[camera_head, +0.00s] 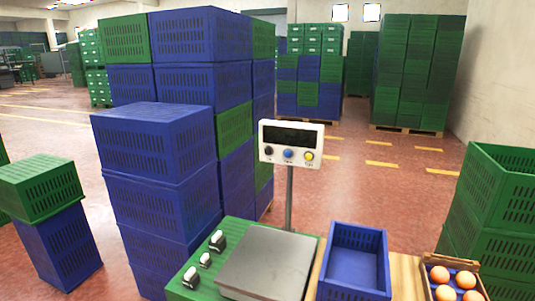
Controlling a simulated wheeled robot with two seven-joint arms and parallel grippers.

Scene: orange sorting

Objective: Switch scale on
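The scale's white display head (290,143) stands on a grey post, with a dark, blank-looking screen. Below the screen are a dark button (269,151), a blue button (289,154) and a yellow button (309,156). The scale's flat metal plate (268,262) lies at the bottom centre, and nothing rests on it. Neither of my grippers shows in the head view.
An empty blue crate (355,262) stands right of the plate. A box of several oranges (430,262) is at the bottom right. Small black-and-white items (205,260) sit left of the plate. Tall stacks of blue crates (160,150) rise behind left; green crates (500,190) stand right.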

